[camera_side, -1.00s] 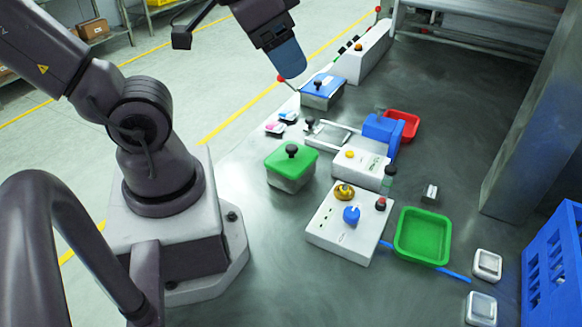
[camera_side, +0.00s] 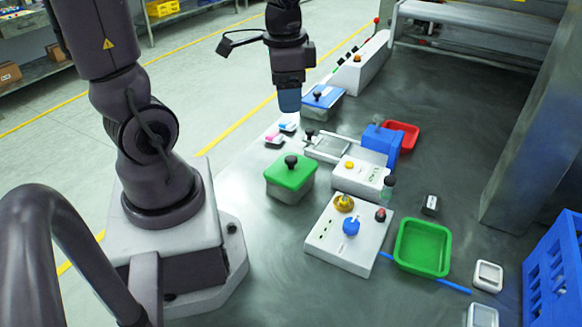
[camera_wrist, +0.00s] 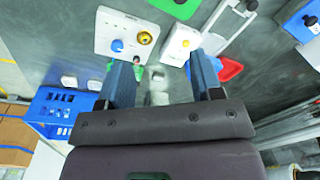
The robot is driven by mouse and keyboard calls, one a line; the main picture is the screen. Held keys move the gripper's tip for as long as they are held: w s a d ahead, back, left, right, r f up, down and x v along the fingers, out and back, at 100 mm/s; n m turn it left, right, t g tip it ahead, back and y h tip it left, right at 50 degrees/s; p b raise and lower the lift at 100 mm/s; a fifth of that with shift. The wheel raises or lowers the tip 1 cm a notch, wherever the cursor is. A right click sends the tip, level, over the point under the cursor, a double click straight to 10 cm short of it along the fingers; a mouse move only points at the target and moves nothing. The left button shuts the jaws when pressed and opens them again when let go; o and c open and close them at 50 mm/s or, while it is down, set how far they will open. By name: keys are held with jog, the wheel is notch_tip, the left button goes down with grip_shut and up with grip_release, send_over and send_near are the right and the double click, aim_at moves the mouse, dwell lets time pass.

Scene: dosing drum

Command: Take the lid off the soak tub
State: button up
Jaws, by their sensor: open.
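Two lidded tubs stand on the table, and I cannot tell from the pictures which is the soak tub. One has a green lid (camera_side: 291,171) with a black knob; the other has a blue lid (camera_side: 322,96) with a black knob. Both lids are on. The green lid (camera_wrist: 176,7) shows at the top edge of the wrist view and the blue lid (camera_wrist: 303,22) at its right edge. My gripper (camera_side: 290,104) points down, raised above the table, and appears near the blue-lidded tub in the side view. Its fingers (camera_wrist: 162,78) are apart with nothing between them.
A white box with a blue knob (camera_side: 350,227), a smaller white box (camera_side: 358,178), a sliding frame with a blue block (camera_side: 381,142), a red tray (camera_side: 403,133) and a green tray (camera_side: 422,248) crowd the middle. A blue crate (camera_side: 555,265) stands right.

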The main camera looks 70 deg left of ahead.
jog(key=w+a+f+m+g+h, duration=0.1)
jog(key=w+a+f+m, duration=0.1)
jog(key=a+f+m, duration=0.6)
jog(key=m, duration=0.9)
send_over(291, 158)
jog(key=f, duration=0.5)
jog(key=shift+w+a+f, duration=0.2)
jog(key=shift+w+f, duration=0.2)
jog(key=f, duration=0.2)
jog(key=s+f, duration=0.1)
jog(key=f, duration=0.1)
jog(key=shift+d, duration=0.25)
jog(key=shift+w+f, duration=0.1)
jog(key=shift+f, duration=0.55)
jog(key=c, duration=1)
